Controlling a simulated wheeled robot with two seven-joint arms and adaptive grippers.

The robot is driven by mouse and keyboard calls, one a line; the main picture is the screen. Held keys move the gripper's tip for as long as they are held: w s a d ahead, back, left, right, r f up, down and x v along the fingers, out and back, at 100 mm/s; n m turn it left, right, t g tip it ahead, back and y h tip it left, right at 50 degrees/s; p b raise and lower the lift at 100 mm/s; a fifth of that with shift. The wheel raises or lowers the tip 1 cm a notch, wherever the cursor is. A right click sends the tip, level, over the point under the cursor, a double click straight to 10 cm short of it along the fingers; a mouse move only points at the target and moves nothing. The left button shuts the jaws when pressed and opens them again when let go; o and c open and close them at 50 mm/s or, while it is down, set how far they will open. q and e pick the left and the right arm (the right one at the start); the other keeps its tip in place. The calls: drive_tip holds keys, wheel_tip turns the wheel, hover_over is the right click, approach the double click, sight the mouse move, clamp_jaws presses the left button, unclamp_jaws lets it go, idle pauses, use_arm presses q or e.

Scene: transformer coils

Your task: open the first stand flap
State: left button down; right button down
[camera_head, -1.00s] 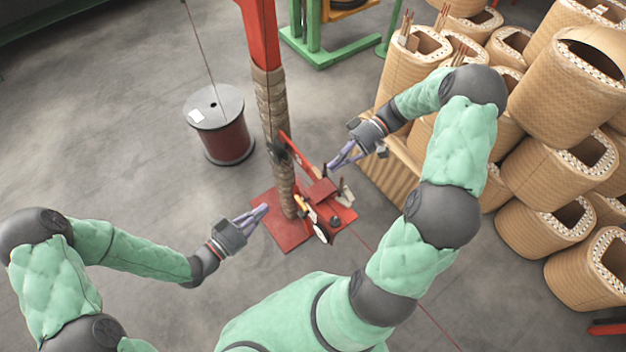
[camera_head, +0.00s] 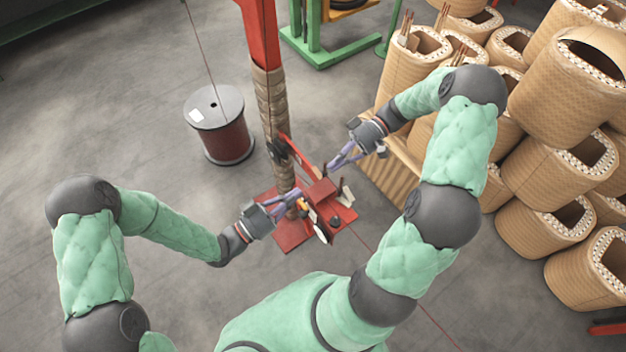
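The red stand (camera_head: 268,45) rises from a red base plate (camera_head: 293,236), its post wrapped in a tan covering (camera_head: 271,105). Small red, white and orange parts sit around its foot, including a red block (camera_head: 320,190); which one is the first flap I cannot tell. My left gripper (camera_head: 296,198) is at the lower post, its fingers overlapping the post and the small parts. Whether it touches or grips anything is unclear. My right gripper (camera_head: 336,165) is right of the post, above the red block, with its fingers a little apart and nothing seen between them.
A dark red wire spool (camera_head: 224,135) stands left of the post. A green frame (camera_head: 320,50) stands behind. The floor at left is clear.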

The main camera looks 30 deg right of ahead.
use_arm(q)
drive_tip(key=d, duration=0.4)
drive_tip(key=d+r, duration=0.1)
drive_tip(key=d, duration=0.1)
drive_tip(key=shift+w+d, duration=0.2)
drive_tip(key=shift+w, duration=0.05)
idle(1.2)
use_arm(e)
drive_tip(key=c, duration=1.4)
unclamp_jaws()
